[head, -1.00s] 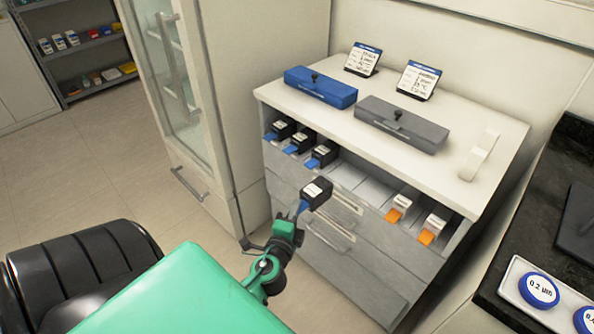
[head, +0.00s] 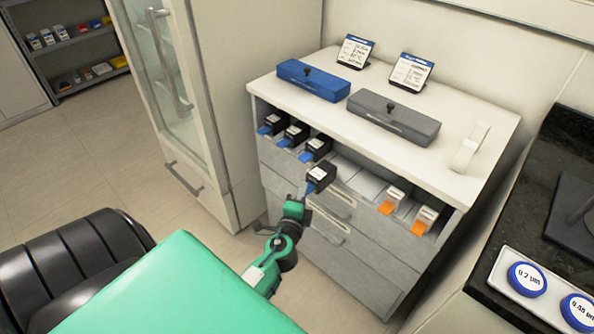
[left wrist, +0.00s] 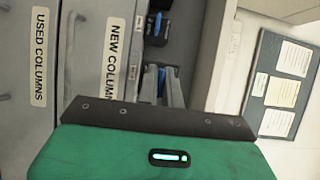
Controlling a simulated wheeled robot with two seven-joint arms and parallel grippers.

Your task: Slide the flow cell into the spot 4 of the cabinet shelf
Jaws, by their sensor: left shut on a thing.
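The flow cell (head: 321,176) is a black block with a white label and a blue tab. My left gripper (head: 308,191) is shut on its tab end and holds it in front of the cabinet shelf (head: 400,172), just below the third black block. Three similar black blocks with blue tabs (head: 271,123) fill the left slots. To their right are empty slots (head: 357,180), then two white blocks with orange tabs (head: 392,198). My right gripper is not in view.
A blue case (head: 313,77) and a grey case (head: 393,115) lie on the cabinet top, with two label cards (head: 411,70) behind. Drawers (head: 340,240) with handles are below the shelf. A glass-door cabinet (head: 190,90) stands at left, a dark counter (head: 540,200) at right.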

